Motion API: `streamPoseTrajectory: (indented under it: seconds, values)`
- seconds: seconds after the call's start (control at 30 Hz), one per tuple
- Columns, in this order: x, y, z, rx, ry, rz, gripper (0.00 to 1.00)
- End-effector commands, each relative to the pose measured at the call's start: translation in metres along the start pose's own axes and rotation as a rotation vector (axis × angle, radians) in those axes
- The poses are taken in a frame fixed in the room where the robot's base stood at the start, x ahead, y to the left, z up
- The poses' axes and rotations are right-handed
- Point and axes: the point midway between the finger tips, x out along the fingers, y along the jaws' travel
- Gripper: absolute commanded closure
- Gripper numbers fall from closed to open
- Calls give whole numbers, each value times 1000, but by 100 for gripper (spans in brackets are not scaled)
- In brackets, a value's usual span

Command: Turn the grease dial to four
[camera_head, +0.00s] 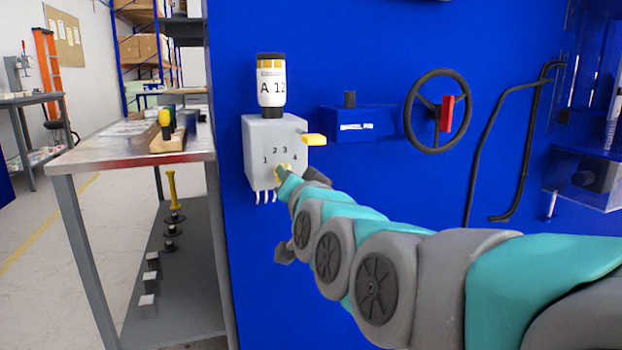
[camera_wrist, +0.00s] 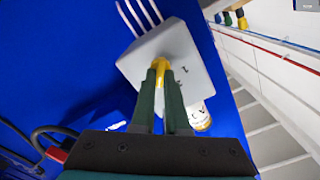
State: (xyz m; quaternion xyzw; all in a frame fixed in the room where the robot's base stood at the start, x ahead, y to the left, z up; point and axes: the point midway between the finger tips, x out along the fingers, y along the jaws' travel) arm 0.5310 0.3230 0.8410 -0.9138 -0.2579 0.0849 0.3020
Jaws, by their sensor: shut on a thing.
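The grease dial (camera_head: 279,169) is a small yellow knob low on the front of a grey box (camera_head: 262,133), with the numbers 1 to 4 arched above it. In the wrist view the yellow dial (camera_wrist: 160,63) sits between the two dark green fingers of my gripper (camera_wrist: 162,76), which is shut on it. In the head view my gripper (camera_head: 285,178) reaches the dial from the lower right and hides part of it. I cannot tell which number the dial points at.
A bottle labelled A 12 (camera_head: 271,82) stands on the grey box, and a yellow lever (camera_head: 314,139) sticks out at its right. A black handwheel (camera_head: 437,110) is on the blue panel further right. A metal bench (camera_head: 100,152) stands at left.

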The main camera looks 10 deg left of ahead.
Motion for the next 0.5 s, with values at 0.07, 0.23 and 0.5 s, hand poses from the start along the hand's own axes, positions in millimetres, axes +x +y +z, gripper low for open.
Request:
streamPoseTrajectory:
  seconds: [0.07, 0.23, 0.5]
  values:
    - [0, 0, 1, 64, -3, 0, 100]
    - [0, 0, 1, 196, -4, 1, 100]
    - [0, 1, 1, 349, -4, 2, 100]
